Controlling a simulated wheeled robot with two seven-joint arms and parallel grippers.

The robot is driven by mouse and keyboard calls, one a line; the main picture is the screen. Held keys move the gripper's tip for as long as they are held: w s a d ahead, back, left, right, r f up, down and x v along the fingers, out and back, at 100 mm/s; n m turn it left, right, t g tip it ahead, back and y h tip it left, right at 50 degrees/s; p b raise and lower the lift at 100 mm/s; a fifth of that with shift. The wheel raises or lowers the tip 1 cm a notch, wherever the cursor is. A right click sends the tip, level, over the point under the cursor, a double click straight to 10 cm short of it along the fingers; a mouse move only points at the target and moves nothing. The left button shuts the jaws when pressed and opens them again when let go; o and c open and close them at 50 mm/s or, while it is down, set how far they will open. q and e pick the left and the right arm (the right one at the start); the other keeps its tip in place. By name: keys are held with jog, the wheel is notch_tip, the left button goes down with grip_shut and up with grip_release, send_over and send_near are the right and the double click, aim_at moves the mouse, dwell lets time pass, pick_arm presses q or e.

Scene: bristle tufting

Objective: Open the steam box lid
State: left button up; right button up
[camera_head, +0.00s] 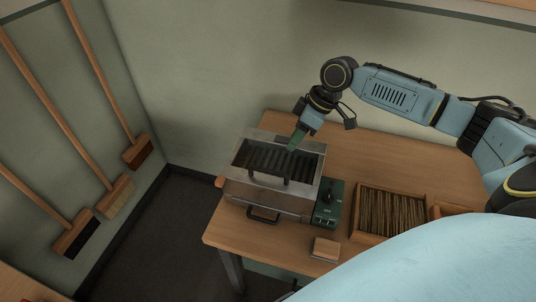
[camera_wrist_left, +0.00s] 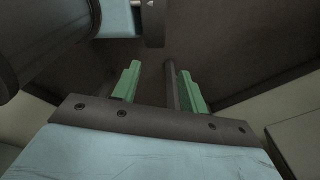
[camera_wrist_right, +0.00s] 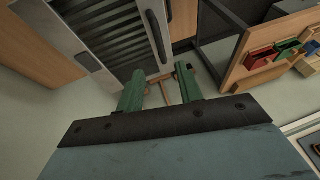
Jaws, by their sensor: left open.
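The steam box (camera_head: 245,187) is a metal box on the wooden table, with a dark slatted top and a dark bar handle (camera_head: 283,170) on that top. The lid appears to lie flat on the box. My right gripper (camera_head: 294,145) points down at the rear right part of the top; contact cannot be told. In the right wrist view, my right gripper (camera_wrist_right: 160,72) has its green fingers apart with nothing clearly between them. The slatted top (camera_wrist_right: 110,25) and its handle (camera_wrist_right: 158,38) show there left of and beyond the fingers. My left gripper (camera_wrist_left: 155,68) is open and empty, away from the box.
A green control unit (camera_head: 328,203) adjoins the box's right side. A wooden tray of bristles (camera_head: 390,212) and a small wooden block (camera_head: 326,248) are on the table (camera_head: 240,238). Several brooms (camera_head: 119,196) lean on the left wall. A rack with coloured pieces (camera_wrist_right: 262,55) shows at right.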

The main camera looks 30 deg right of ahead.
jog(key=p+x, duration=0.1)
jog(key=x, duration=1.1)
jog(key=shift+w+f, duration=0.15)
jog(key=shift+c, duration=0.2)
grip_shut()
